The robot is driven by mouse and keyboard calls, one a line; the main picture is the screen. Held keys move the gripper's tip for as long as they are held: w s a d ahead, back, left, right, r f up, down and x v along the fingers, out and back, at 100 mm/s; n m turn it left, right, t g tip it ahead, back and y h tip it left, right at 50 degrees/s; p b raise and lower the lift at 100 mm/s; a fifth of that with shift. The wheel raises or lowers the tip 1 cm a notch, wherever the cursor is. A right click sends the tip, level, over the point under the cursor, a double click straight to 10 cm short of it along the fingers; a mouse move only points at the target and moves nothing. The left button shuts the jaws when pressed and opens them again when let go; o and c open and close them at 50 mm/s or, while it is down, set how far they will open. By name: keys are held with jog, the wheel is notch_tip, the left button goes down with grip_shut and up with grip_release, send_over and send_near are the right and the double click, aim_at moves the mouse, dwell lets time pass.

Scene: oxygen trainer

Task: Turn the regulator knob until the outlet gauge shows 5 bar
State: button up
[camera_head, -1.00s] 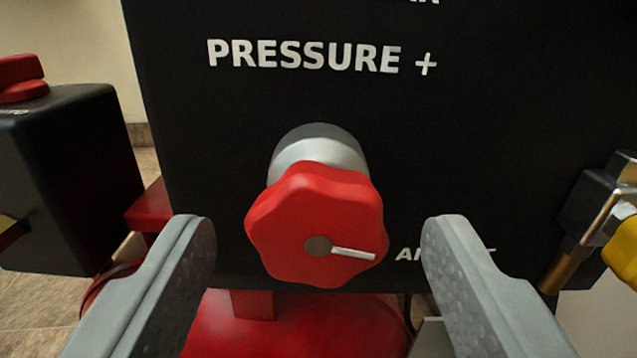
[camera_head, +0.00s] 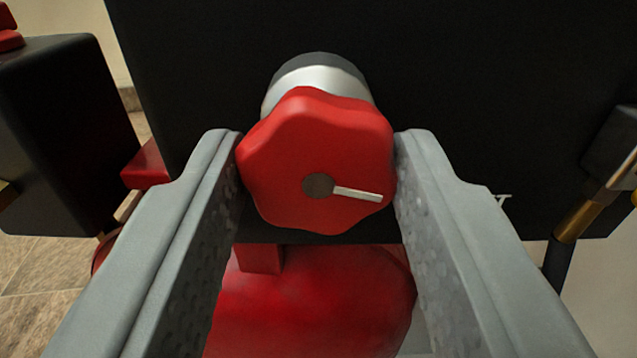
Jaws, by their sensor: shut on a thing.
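The red lobed regulator knob (camera_head: 315,140) sits on a silver collar (camera_head: 318,78) on the front of a black panel (camera_head: 470,60). A white pointer line on its face points right and slightly down from the grey centre. My gripper (camera_head: 317,165) is shut on the knob, with one grey finger against its left side and the other against its right side. The outlet gauge does not show in this view.
A black box (camera_head: 60,130) with a red part on top stands at the left. A brass and black fitting (camera_head: 585,210) is at the right edge. A rounded red body (camera_head: 310,305) lies below the panel, with tiled floor (camera_head: 50,260) at lower left.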

jog(key=m, duration=0.4)
jog(key=shift+m, duration=2.2)
jog(key=o, duration=1)
jog(key=shift+c, duration=0.2)
jog(key=s, duration=1.7)
jog(key=shift+s, duration=0.2)
